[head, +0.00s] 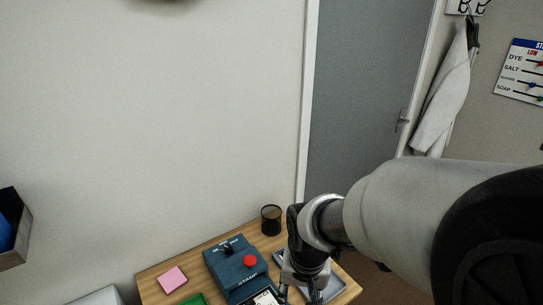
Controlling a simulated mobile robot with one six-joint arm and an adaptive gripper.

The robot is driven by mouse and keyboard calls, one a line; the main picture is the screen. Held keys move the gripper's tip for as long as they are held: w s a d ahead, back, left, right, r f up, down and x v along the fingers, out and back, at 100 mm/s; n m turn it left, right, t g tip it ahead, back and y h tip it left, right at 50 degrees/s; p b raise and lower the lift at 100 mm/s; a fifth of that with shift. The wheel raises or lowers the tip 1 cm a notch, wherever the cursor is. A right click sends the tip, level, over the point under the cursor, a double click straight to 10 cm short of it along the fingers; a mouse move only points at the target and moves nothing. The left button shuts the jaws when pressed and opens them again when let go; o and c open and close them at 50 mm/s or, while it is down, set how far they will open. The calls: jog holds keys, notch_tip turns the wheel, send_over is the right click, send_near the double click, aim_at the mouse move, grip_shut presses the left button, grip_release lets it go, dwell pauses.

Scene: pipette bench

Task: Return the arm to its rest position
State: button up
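My arm reaches in from the right edge, and its wrist bends down over the right part of the wooden bench (152,290). My gripper (297,292) points down at the bottom edge of the head view. Its fingertips are cut off or too small to read, so I cannot tell whether it is open or shut. It is in front of a grey tray (334,287) and just right of a blue box (224,267) with a red button (250,261) and a black knob. Part of the tray is hidden behind my gripper.
A black mesh cup (271,220) stands at the bench's back. A pink note pad (172,279) and a green item (192,299) lie left of the box. A grey door (360,100) and a hanging white coat (441,95) are behind. Bare wall fills the upper left.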

jog(key=s+d+r+n+t, duration=0.1)
jog(key=s+d+r+t, duration=0.2)
jog(key=s+d+r, duration=0.5)
jog(key=s+r, duration=0.5)
jog(key=shift+r+n, duration=0.3)
jog(key=shift+w, duration=0.1)
dwell(1.2)
